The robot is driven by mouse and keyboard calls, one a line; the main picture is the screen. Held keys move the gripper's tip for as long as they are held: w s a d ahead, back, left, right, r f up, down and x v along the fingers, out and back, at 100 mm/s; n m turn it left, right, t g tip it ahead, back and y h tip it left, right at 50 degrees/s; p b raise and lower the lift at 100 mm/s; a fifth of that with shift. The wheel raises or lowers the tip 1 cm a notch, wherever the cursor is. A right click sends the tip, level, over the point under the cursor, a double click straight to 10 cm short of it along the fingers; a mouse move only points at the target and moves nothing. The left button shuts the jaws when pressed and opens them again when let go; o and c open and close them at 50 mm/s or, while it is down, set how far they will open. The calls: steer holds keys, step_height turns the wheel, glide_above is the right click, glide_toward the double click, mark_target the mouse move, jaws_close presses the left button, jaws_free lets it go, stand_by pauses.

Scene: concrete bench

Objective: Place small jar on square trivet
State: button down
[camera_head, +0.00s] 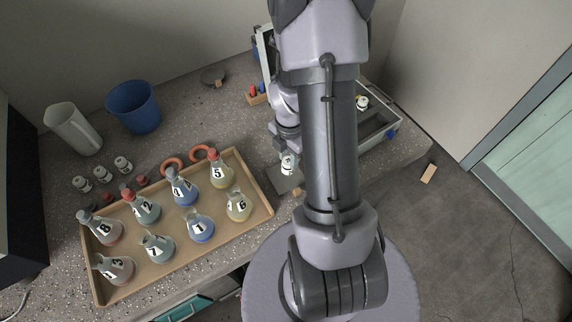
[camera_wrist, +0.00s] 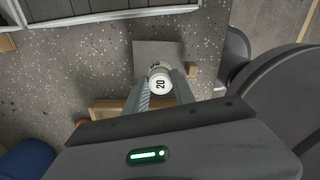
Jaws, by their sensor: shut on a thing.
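A small white jar (camera_head: 288,165) marked 20 is between the fingers of my gripper (camera_head: 288,152). In the wrist view the jar (camera_wrist: 160,82) shows its round top, and my gripper (camera_wrist: 159,92) is shut on it from both sides. The square trivet (camera_head: 285,182) is a flat grey plate on the bench, right of the flask tray. The jar overlaps the trivet in both views; in the wrist view the trivet (camera_wrist: 150,50) extends beyond the jar. I cannot tell whether the jar touches it. My arm hides part of the bench.
A wooden tray (camera_head: 262,196) of numbered flasks lies close left of the trivet. A small wooden block (camera_wrist: 193,69) sits beside the trivet. A grey crate (camera_head: 385,137) stands right, behind my arm. A blue bucket (camera_head: 134,107) and a pitcher (camera_head: 72,130) stand back left.

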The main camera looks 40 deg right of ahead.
mark_target(287, 158)
steer(key=shift+w+a+f, duration=0.1)
steer(key=shift+w+f, duration=0.1)
steer(key=shift+w, duration=0.15)
step_height(287, 158, down, 4)
steer(key=shift+r+b, duration=0.25)
steer(key=shift+b, duration=0.9)
steer(key=shift+r, duration=0.2)
steer(key=shift+f, duration=0.15)
steer(key=c, duration=1.1)
jaws_free()
steer(key=shift+o, duration=0.2)
